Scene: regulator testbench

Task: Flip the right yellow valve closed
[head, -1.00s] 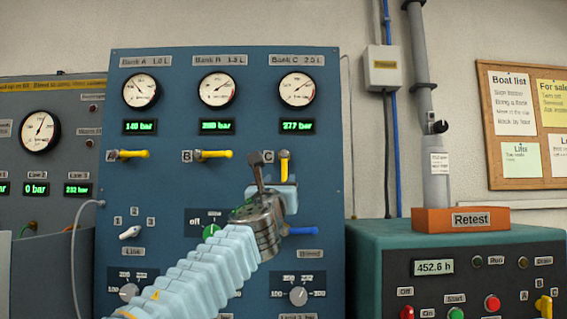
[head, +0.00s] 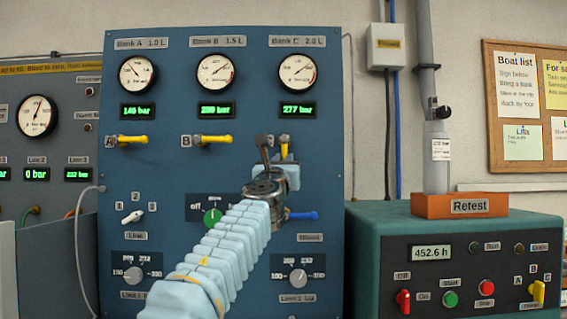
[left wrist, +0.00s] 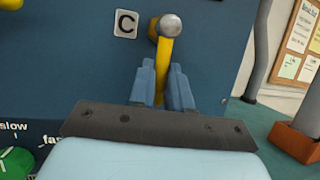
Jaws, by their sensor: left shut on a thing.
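The right yellow valve, marked C, is on the blue panel. Its yellow handle (head: 285,142) hangs straight down from its pivot, partly hidden by my gripper in the head view. In the left wrist view the handle (left wrist: 171,75) runs down from a silver knob between my two blue fingers. My left gripper (head: 288,172) is shut on this handle; it also shows in the left wrist view (left wrist: 164,88). The valves marked A (head: 132,140) and B (head: 213,139) have horizontal yellow handles. My right gripper is not in view.
A blue handle (head: 302,215) sticks out just below my gripper. The green knob (head: 212,218) is left of my arm. A teal machine (head: 380,230) with an orange block (head: 425,206) stands to the right. Gauges and displays line the panel above.

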